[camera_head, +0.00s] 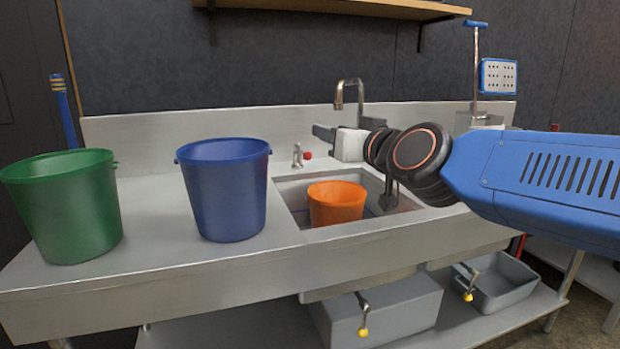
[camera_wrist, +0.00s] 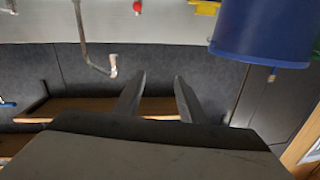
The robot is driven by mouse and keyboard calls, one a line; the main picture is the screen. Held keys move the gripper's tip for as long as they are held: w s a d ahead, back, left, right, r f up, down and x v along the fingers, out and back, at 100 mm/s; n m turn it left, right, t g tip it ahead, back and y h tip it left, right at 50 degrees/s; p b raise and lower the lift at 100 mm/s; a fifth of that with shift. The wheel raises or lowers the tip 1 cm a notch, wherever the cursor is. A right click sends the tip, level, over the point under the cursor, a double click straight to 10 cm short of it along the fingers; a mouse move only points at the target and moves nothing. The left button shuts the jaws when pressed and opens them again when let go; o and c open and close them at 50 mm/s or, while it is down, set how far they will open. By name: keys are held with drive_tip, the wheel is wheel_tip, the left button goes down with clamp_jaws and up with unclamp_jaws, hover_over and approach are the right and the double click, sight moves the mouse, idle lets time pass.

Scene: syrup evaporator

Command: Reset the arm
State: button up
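My arm reaches in from the right in the head view, and my gripper (camera_head: 322,132) points left above the sink, near the faucet (camera_head: 350,92). In the wrist view my gripper (camera_wrist: 158,82) shows two dark fingers spread apart with nothing between them. The wrist picture looks upside down, with the faucet (camera_wrist: 98,62) at left and the blue bucket (camera_wrist: 262,35) at upper right. My gripper touches nothing that I can see.
An orange bucket (camera_head: 337,203) sits in the sink (camera_head: 292,195). A blue bucket (camera_head: 225,190) and a green bucket (camera_head: 66,205) stand on the steel counter (camera_head: 160,235). A wooden shelf (camera_head: 350,8) is on the wall above. Grey bins (camera_head: 385,312) are below.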

drive_tip(key=s+d+f+m+g+h, duration=0.1)
drive_tip(key=s+d+f+g+h, duration=0.1)
drive_tip(key=s+d+f, duration=0.6)
drive_tip(key=s+d+f+m+g+h, duration=0.1)
drive_tip(key=s+d+f+g, duration=0.4)
drive_tip(key=f, duration=1)
drive_tip(key=s+d+f+m+g+h, duration=0.1)
drive_tip(key=s+d+f+g+h, duration=0.3)
drive_tip(key=s+d+f, duration=0.7)
drive_tip(key=shift+s+f+m, duration=0.25)
drive_tip(key=shift+s+m, duration=0.15)
drive_tip(key=shift+s, duration=0.05)
